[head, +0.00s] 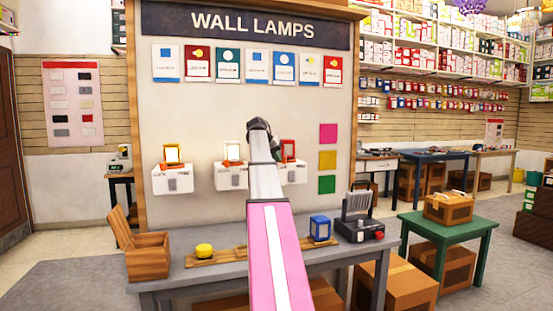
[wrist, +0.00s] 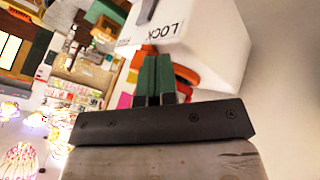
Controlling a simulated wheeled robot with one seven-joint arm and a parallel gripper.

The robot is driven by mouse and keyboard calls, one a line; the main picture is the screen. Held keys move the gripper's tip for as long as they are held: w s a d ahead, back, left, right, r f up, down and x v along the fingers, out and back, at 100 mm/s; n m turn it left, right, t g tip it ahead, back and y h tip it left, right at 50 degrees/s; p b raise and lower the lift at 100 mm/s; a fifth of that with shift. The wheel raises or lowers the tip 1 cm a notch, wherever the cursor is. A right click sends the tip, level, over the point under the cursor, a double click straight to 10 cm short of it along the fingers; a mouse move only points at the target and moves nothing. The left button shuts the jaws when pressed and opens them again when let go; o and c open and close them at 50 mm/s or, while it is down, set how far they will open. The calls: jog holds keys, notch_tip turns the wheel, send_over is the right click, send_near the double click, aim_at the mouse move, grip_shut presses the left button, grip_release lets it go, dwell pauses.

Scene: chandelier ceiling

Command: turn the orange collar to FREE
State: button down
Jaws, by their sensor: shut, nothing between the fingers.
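In the wrist view a white lamp housing (wrist: 205,30) fills the upper right. It shows the word LOCK, a smaller marking too hard to read, and a dark grey bar at its top edge. The orange collar (wrist: 198,78) shows partly behind my fingers, curving along the housing. My gripper (wrist: 158,65) has its green fingers together, tips at the housing's edge beside the collar; whether they touch is unclear. White wall lamps stand at left (head: 172,180), middle (head: 228,177) and right (head: 295,173), the latter two partly hidden by my arm.
A grey workbench (head: 210,272) below holds a wooden box (head: 147,255), a yellow round piece (head: 204,250), a blue lantern (head: 320,228) and a black device (head: 360,230). A green table (head: 455,232) with a carton stands right. Cards and coloured squares hang on the panel.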

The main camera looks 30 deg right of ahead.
aim_at(290, 166)
jog(key=shift+s, duration=0.15)
jog(key=s+d+n+t, duration=0.1)
jog(key=n, duration=0.1)
jog(key=s+d+n+t, duration=0.2)
jog(key=n, duration=0.1)
jog(key=shift+y, duration=0.3)
jog(key=d+n+t, duration=0.1)
jog(key=s+d+n+t+y, duration=0.1)
jog(key=d+n, duration=0.1)
jog(key=shift+n, duration=0.3)
jog(key=shift+s+d+y, duration=0.1)
jog(key=shift+d+y, duration=0.2)
jog(key=shift+d, duration=0.3)
